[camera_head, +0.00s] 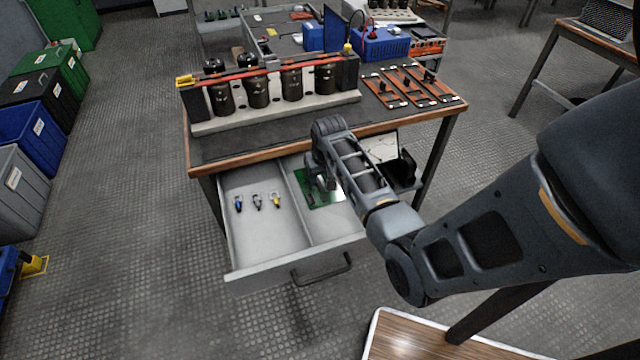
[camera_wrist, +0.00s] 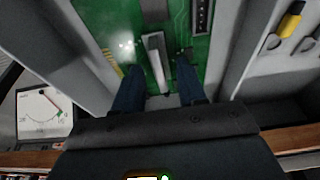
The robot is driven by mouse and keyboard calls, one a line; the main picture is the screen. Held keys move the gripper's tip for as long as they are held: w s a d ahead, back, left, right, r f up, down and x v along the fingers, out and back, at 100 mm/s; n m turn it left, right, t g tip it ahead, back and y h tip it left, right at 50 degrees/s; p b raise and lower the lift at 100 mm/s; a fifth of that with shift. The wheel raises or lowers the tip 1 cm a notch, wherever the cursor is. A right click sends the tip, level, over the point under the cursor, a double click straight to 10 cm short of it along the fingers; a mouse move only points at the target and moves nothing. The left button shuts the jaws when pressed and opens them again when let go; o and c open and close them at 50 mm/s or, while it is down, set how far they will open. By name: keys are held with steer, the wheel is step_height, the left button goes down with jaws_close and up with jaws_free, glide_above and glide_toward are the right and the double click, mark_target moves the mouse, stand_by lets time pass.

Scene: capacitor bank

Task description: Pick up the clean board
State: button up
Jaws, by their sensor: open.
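The clean board is a green circuit board (camera_head: 316,191) lying in the right compartment of the open drawer (camera_head: 262,262). In the wrist view the green board (camera_wrist: 208,18) fills the upper middle, with a pale upright part (camera_wrist: 157,62) standing on it. My gripper (camera_head: 318,186) reaches down into the drawer over the board and hides part of it. In the wrist view my gripper's two dark fingers (camera_wrist: 158,85) are apart, one on each side of the pale part. Whether they touch it I cannot tell.
Several small connectors (camera_head: 257,201) lie in the drawer's left compartment, beyond a divider. On the bench above stand dark capacitors (camera_head: 257,88) in a row and orange boards (camera_head: 412,86). A gauge (camera_wrist: 44,112) shows beside the drawer. The bench edge (camera_head: 255,150) is close to my arm.

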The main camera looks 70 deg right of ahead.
steer(key=shift+c, duration=0.3)
jaws_close()
stand_by(0.5)
